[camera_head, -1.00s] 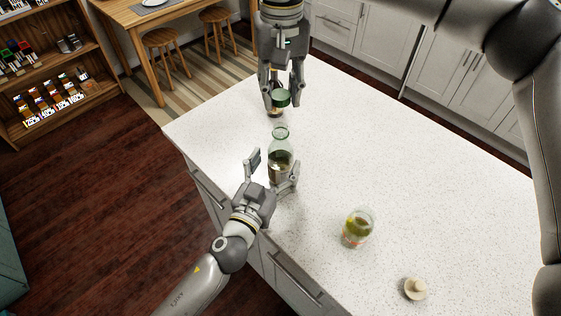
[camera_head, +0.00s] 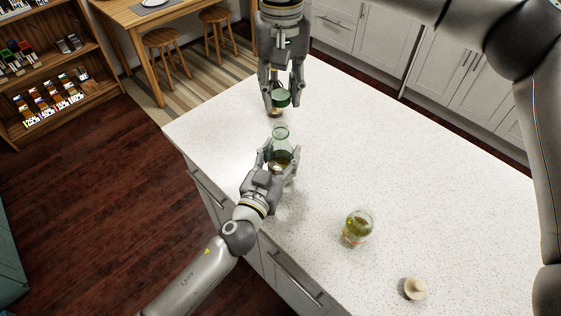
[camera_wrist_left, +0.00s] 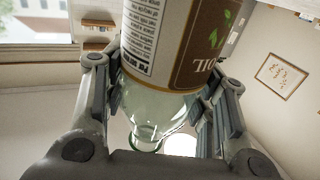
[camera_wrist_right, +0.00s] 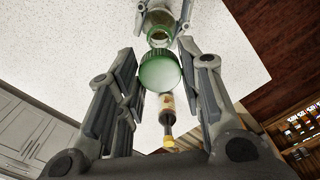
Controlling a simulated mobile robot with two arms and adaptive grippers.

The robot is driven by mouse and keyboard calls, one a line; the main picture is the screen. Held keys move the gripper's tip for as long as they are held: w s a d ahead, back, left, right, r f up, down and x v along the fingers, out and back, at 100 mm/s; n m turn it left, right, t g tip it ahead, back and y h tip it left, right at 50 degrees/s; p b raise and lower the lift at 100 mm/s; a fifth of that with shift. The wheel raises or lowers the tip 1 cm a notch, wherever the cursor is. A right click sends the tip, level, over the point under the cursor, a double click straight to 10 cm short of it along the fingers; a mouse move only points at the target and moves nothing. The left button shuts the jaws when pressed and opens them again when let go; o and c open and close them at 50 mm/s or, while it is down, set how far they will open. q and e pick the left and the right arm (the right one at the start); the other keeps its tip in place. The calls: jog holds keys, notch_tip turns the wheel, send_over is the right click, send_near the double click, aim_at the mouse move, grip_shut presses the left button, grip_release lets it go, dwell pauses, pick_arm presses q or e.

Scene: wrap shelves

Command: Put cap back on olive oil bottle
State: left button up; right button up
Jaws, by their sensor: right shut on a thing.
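The olive oil bottle (camera_head: 281,138) is clear glass with a brown label. It stands upright on the white counter, its mouth uncovered. It fills the left wrist view (camera_wrist_left: 190,50) and shows at the top of the right wrist view (camera_wrist_right: 158,28). My left gripper (camera_head: 279,168) is open around the bottle, a finger on each side; contact is unclear. My right gripper (camera_head: 283,100) is shut on the green cap (camera_head: 281,98), held above and beyond the bottle, apart from its mouth. The cap also shows between the fingers in the right wrist view (camera_wrist_right: 160,71).
A dark bottle (camera_head: 276,112) stands behind the cap, partly hidden; it also shows in the right wrist view (camera_wrist_right: 167,112). A glass jar (camera_head: 357,227) and a beige lid (camera_head: 414,288) are on the counter (camera_head: 420,180) at front right. The counter's right side is clear.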

pick_arm(q)
jog(key=c, duration=0.7)
pick_arm(e)
jog(key=shift+f, duration=2.5)
jog(key=shift+f, duration=0.9)
jog(key=shift+f, duration=0.5)
